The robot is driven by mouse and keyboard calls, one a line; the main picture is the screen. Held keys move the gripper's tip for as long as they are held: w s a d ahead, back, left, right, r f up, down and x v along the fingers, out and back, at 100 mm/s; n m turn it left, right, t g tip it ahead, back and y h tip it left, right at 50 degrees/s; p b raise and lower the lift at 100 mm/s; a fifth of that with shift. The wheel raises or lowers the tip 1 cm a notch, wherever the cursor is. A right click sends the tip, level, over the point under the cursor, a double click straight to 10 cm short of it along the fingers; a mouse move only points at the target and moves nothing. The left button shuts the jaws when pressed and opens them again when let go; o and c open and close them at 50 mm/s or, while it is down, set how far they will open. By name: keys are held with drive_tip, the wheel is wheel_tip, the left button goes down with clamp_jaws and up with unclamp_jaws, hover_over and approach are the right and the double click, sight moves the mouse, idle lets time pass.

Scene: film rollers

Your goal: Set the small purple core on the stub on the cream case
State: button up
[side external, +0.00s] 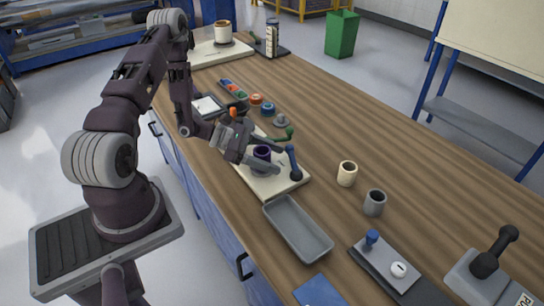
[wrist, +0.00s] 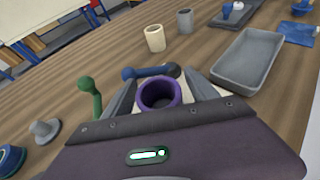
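The small purple core (side external: 262,153) is an upright, open-topped ring over the cream case (side external: 291,184). In the wrist view the core (wrist: 160,94) stands between the two grey fingers of my gripper (wrist: 161,76). In the side view my gripper (side external: 272,157) reaches over the case with one finger on each side of the core. I cannot tell whether the fingers press on it or stand slightly apart. The stub is hidden behind the core and fingers, so whether the core rests on it cannot be seen. A blue-handled lever (side external: 293,163) stands at the case's far side.
A green lever (side external: 283,134) stands close behind my gripper. A grey tray (side external: 298,229) lies nearby. A cream cup (side external: 347,173) and a grey cup (side external: 375,202) stand to the right. Small coloured parts (side external: 267,108) line the back left.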

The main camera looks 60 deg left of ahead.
wheel_tip(320, 180, up, 8)
drive_tip(key=m+g+h, duration=0.4)
drive_tip(key=m+g, duration=0.2)
hover_over(333, 214)
drive_tip(key=f, duration=0.2)
wheel_tip(333, 214, down, 10)
drive_tip(key=v, duration=0.3)
drive_tip(key=r+v, duration=0.1)
drive_tip(key=v, duration=0.3)
drive_tip(key=shift+w+d, duration=0.1)
drive_tip(key=shift+d, duration=0.15)
drive_tip(key=s+d+r+m+g+y, duration=0.2)
drive_tip(key=s+r+m, duration=0.4)
drive_tip(key=r, duration=0.5)
drive_tip(key=s+d+r+m+g+y, duration=0.3)
drive_tip(key=s+r+m, duration=0.2)
drive_tip(key=r, duration=0.5)
drive_tip(key=shift+s+d+r+m, duration=0.2)
drive_tip(key=shift+s+r+m, duration=0.2)
drive_tip(key=shift+m, duration=1)
drive_tip(key=shift+w, duration=0.1)
